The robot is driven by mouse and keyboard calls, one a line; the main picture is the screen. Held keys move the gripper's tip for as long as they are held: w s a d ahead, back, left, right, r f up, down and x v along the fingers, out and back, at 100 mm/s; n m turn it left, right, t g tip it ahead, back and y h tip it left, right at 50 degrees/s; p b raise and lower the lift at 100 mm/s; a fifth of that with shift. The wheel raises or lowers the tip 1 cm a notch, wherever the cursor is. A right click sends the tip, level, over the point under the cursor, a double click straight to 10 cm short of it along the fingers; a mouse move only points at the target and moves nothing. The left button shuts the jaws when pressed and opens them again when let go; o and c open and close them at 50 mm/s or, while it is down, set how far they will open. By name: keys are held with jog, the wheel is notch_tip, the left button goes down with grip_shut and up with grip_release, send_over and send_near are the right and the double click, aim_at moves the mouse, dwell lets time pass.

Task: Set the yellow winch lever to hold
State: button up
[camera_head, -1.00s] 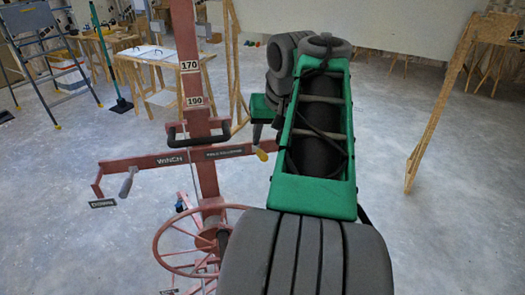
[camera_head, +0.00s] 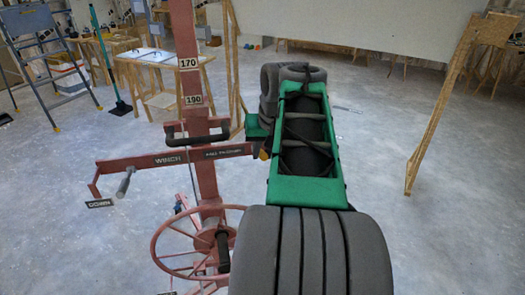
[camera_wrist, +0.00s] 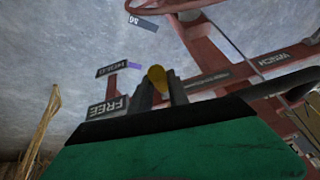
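The yellow winch lever knob (camera_wrist: 157,78) shows in the wrist view, between the two dark fingertips of my gripper (camera_wrist: 161,92). Whether the fingers touch it cannot be told. A FREE label (camera_wrist: 107,107) is close by on the left. A second label (camera_wrist: 112,68) with a bluish patch lies farther off and is too blurred to read. In the head view only a bit of the yellow knob (camera_head: 264,154) shows, at the right end of the red crossbar (camera_head: 221,153); my arm hides the rest.
The red winch mast (camera_head: 207,180) stands left of my arm, with a black handle (camera_head: 197,138), a red handwheel (camera_head: 172,244) and a crank by a DOWN label (camera_head: 98,203). A wooden post (camera_head: 437,125) stands right. Floor between is clear.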

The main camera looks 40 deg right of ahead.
grip_shut()
dwell(0.9)
